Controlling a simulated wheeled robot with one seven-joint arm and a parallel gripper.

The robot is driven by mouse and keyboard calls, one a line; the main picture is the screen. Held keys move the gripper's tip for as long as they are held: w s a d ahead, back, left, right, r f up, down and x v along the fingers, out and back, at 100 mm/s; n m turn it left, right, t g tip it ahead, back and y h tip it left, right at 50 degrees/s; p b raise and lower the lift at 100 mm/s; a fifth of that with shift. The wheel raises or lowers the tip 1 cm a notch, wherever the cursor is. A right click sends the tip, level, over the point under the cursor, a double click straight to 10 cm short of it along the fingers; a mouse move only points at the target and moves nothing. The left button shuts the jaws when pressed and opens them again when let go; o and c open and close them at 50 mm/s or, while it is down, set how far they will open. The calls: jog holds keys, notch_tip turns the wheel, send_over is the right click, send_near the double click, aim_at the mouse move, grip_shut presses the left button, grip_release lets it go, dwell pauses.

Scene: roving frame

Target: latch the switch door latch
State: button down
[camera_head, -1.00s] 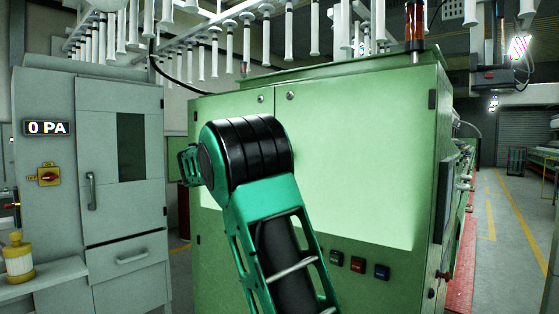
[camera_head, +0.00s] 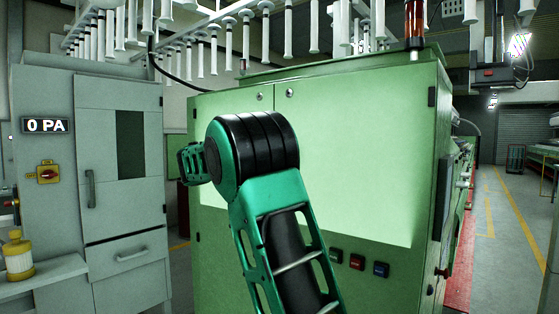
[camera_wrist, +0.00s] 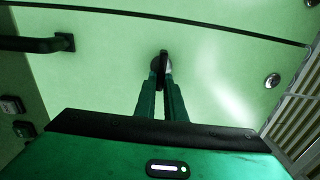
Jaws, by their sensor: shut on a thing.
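In the wrist view, the switch door latch (camera_wrist: 163,60) is a small dark lever on a round grey base, set on a pale green panel (camera_wrist: 110,75). My gripper (camera_wrist: 161,78) reaches up to it from below, its two green fingers close together and shut on the latch lever. The fingertips hide part of the latch. In the head view my own arm stands before the green cabinet (camera_head: 350,160), and my gripper and the gripped latch cannot be seen there.
In the wrist view, a black bar handle (camera_wrist: 35,43) is at left and a round metal lock (camera_wrist: 272,80) at right. In the head view, a grey cabinet (camera_head: 125,200) stands left, and small push buttons (camera_head: 357,262) are low on the green cabinet. A clear aisle lies right.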

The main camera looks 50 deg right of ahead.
jog(key=shift+w+a+f, duration=0.1)
jog(key=shift+w+f, duration=0.05)
jog(key=c, duration=1.8)
grip_release()
jog(key=shift+c, duration=0.2)
jog(key=a, duration=1)
jog(key=shift+s+a, duration=0.35)
jog(key=shift+s, duration=0.05)
jog(key=shift+d, duration=0.1)
